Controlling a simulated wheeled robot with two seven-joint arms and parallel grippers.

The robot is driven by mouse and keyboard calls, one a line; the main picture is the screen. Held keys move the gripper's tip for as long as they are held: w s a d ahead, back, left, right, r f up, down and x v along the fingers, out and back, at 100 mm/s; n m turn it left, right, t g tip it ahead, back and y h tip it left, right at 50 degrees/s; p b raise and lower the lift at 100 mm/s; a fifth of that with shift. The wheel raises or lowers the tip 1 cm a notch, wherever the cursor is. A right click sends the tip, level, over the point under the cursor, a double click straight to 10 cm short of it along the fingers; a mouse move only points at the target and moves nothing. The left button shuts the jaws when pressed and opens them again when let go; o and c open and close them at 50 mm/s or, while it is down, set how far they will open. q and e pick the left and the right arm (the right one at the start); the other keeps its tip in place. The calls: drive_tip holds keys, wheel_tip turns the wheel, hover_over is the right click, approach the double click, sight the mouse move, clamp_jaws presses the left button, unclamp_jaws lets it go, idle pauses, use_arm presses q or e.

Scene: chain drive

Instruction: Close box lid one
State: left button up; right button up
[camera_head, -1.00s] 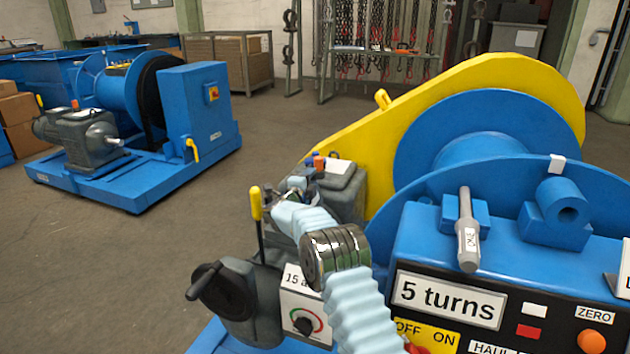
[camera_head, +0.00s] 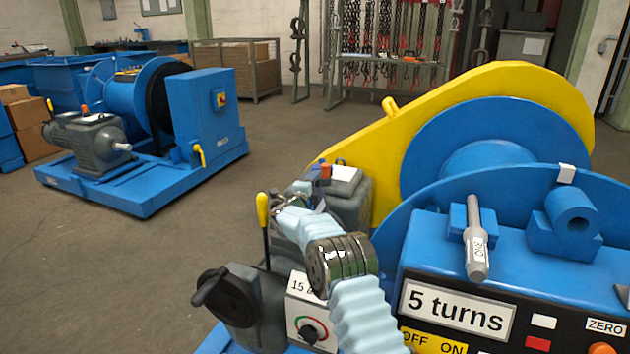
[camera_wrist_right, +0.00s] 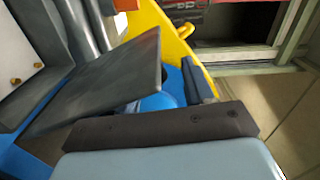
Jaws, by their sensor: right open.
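In the right wrist view, a dark grey plate that looks like the box lid (camera_wrist_right: 105,85) stands tilted open. Beside it at the left is a pale box interior (camera_wrist_right: 20,65) with brass screw heads. In the head view, a grey box (camera_head: 350,200) with a white label sits beside the yellow guard. My right gripper (camera_head: 300,195) is small in the head view, just left of this box, open with nothing visible in it. Whether it touches the lid, I cannot tell. Its dark finger bar crosses the lower wrist view, near the lid's lower edge. My left gripper is not in view.
A yellow-knobbed lever (camera_head: 263,210) and a black hand crank (camera_head: 222,295) stand left of my right arm. The blue winch drum (camera_head: 490,130) and control panel (camera_head: 455,305) are to the right. Open floor (camera_head: 150,260) lies left, before a second blue winch (camera_head: 145,175).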

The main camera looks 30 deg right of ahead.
wheel_tip(320, 180, up, 3)
drive_tip(key=shift+a+r+b, duration=0.1)
drive_tip(key=shift+b, duration=0.2)
drive_tip(key=o, duration=0.4)
drive_tip(key=s+r, duration=0.1)
drive_tip(key=s+a+r, duration=0.1)
drive_tip(key=r, duration=0.1)
drive_tip(key=shift+s+r+b, duration=0.1)
drive_tip(key=shift+s+b, duration=0.15)
drive_tip(key=shift+b, duration=0.15)
drive_tip(key=shift+s+a+r, duration=0.25)
drive_tip(key=shift+s+r, duration=0.1)
drive_tip(key=shift+r, duration=0.2)
drive_tip(key=shift+s+a+r, duration=0.25)
drive_tip(key=shift+s+r, duration=0.05)
drive_tip(key=shift+r, duration=0.25)
drive_tip(key=c, duration=0.3)
drive_tip(key=s+a+r, duration=0.1)
drive_tip(key=s, duration=0.1)
drive_tip(key=s+a+r+b, duration=0.1)
drive_tip(key=s, duration=0.2)
drive_tip(key=s+a+r, duration=0.1)
drive_tip(key=s+a, duration=0.1)
drive_tip(key=shift+s+a+r+b, duration=0.1)
drive_tip(key=shift+s+r+b, duration=0.25)
drive_tip(key=shift+s+b, duration=0.05)
drive_tip(key=shift+c, duration=0.5)
drive_tip(key=shift+s+a+r, duration=0.15)
drive_tip(key=shift+s, duration=0.2)
drive_tip(key=shift+c, duration=0.5)
